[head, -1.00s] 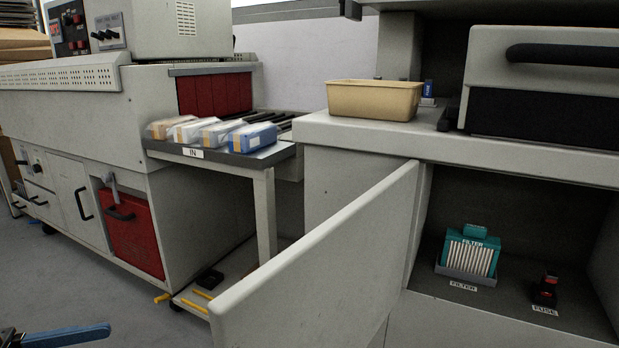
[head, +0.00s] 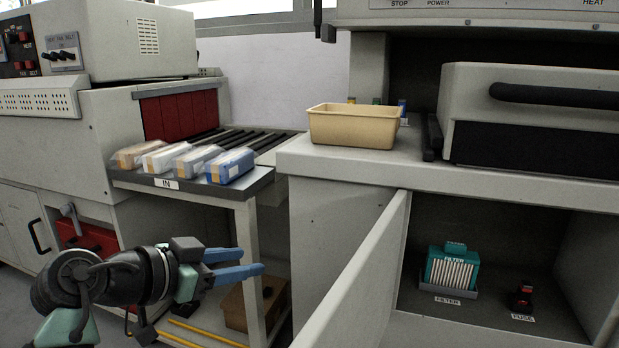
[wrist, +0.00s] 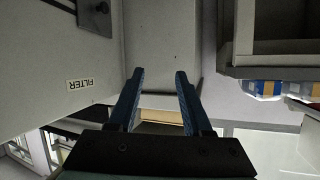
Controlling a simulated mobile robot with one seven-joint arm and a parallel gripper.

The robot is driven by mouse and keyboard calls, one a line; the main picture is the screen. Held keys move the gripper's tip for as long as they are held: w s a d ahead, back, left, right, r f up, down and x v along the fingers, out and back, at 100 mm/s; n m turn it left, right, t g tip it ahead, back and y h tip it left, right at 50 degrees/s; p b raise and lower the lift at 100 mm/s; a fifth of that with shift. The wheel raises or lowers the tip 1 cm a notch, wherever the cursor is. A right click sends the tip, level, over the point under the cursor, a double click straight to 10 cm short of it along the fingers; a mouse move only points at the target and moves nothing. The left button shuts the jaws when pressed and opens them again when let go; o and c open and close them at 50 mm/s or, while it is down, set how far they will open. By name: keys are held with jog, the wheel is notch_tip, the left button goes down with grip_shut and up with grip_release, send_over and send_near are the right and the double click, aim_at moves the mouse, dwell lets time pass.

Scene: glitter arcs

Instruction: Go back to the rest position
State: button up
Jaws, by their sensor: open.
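My gripper (head: 250,262) is at the lower left of the head view, in front of the table marked IN and left of the open cabinet door (head: 357,285). Its blue fingers point to the right. In the wrist view my gripper (wrist: 159,76) shows two fingers spread apart with nothing between them. The teal filter (head: 453,266) stands upright in a grey holder behind the label FILTER, inside the open compartment. It is well apart from my gripper.
A fuse (head: 522,295) stands in the same compartment. A tan bin (head: 353,128) is on the counter. Several wrapped packs (head: 230,166) lie on the IN table (head: 222,189). A brown box (head: 246,310) is under that table. The open door juts into the floor space.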

jog(key=s+d+r+n+t+y+p, duration=0.15)
jog(key=d+r+t, duration=0.3)
jog(key=r, duration=0.65)
jog(key=d+r+n+t+y+p, duration=0.2)
jog(key=d+r+t, duration=0.3)
jog(key=r, duration=0.5)
jog(key=s+d+r+n+t+y+p, duration=0.1)
jog(key=s+r+n+t+y+p, duration=0.2)
jog(key=s+r, duration=0.65)
jog(key=s+d+r+n+t+y+p, duration=0.15)
jog(key=s+r+t, duration=0.25)
jog(key=s+r, duration=0.55)
notch_tip(320, 180, up, 36)
jog(key=p, duration=3.6)
jog(key=shift+r+n, duration=0.2)
jog(key=shift+n, duration=0.1)
jog(key=shift+d, duration=0.2)
